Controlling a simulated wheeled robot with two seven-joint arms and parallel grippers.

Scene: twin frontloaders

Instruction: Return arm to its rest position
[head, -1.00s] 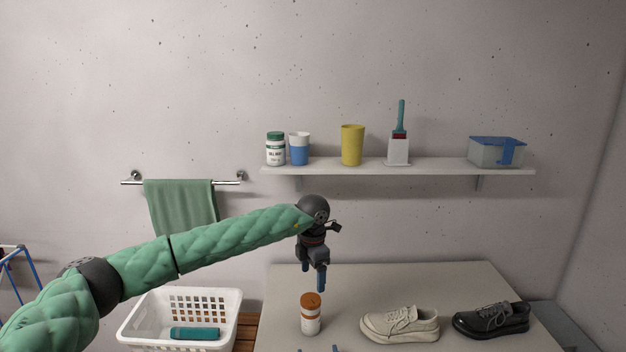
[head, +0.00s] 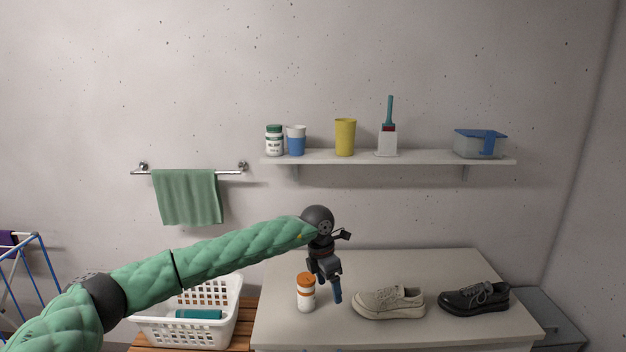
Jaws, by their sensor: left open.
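My left arm (head: 215,252) comes in from the left, padded in green, and reaches over the table. My left gripper (head: 331,292) points down with blue fingertips, open, with nothing seen between its fingers. It is just right of a white bottle with an orange cap (head: 306,298), which stands upright on the table. I cannot tell whether they touch. My right gripper is not in view.
On the table (head: 420,262) stand a beige shoe (head: 388,303) and a black shoe (head: 475,299). A white laundry basket (head: 228,325) is below my left arm. A wall shelf (head: 345,157) holds cups and containers. A green towel (head: 188,197) hangs at left.

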